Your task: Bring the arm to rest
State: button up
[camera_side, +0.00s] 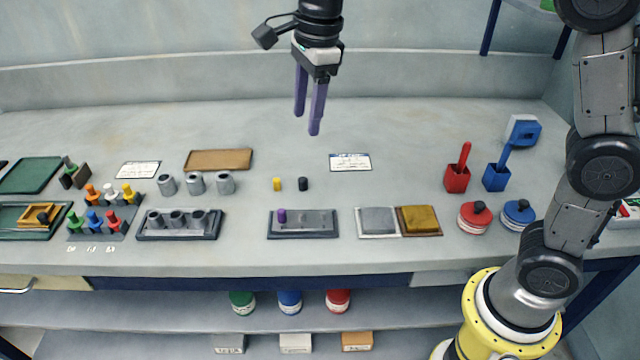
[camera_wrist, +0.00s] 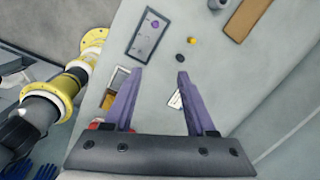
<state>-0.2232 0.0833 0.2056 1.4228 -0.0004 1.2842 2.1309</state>
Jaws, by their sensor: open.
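My gripper (camera_side: 307,131) is raised high above the back of the bench in the side view, its purple fingers pointing down. In the wrist view my gripper (camera_wrist: 158,74) shows two purple fingers spread apart with nothing between them. It is open, empty and clear of every object. My arm rises from the yellow base at the right of the side view.
Below stand a dark rack (camera_side: 325,228) with a purple peg (camera_side: 282,216), a yellow peg (camera_side: 277,184), a black peg (camera_side: 303,184) and a white card (camera_side: 350,162). Red (camera_side: 457,178) and blue (camera_side: 496,177) holders stand right. The bench's back middle is clear.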

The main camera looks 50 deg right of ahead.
jog(key=s+d+r+n+t, duration=0.2)
jog(key=s+d+n, duration=0.15)
jog(key=s, duration=0.45)
jog(key=s+d+r+n+t, duration=0.1)
jog(key=s+d+r+n, duration=0.2)
jog(key=s, duration=0.5)
jog(key=s+d+f+n+t, duration=0.1)
jog(key=s+d+f+n, duration=0.1)
jog(key=s+f+n, duration=0.6)
notch_tip(320, 180, down, 2)
jog(key=n, duration=0.7)
jog(key=shift+s+d, duration=0.25)
jog(key=shift+d, duration=0.15)
